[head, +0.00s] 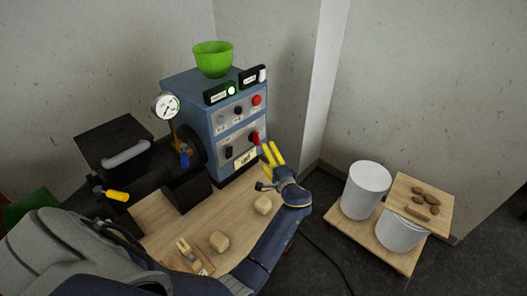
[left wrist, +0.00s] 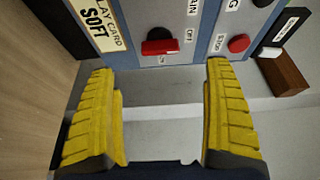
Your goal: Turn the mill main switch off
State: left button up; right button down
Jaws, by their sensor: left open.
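The mill is a blue box (head: 190,102) with silver control panels. Its main switch is a red handle (head: 254,138) on the lower panel's right side. In the left wrist view the red switch handle (left wrist: 158,47) lies lengthwise across the picture, with an OFF label at its right; its exact setting is unclear. My left gripper (head: 272,153) has yellow fingers, open and empty, just right of the panel. In the left wrist view the handle lies beyond the open fingertips (left wrist: 155,72), between them in the picture and not touching. My right gripper is not in view.
A red button (left wrist: 238,43) marked STOP is close to one fingertip. A SOFT card (head: 245,160) is below the switch. A green bowl (head: 212,60) tops the mill. Wooden blocks (head: 263,205) lie on the bench. White buckets (head: 366,190) stand on the right.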

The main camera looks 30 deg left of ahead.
pick_arm(q)
jog(key=shift+v, duration=0.85)
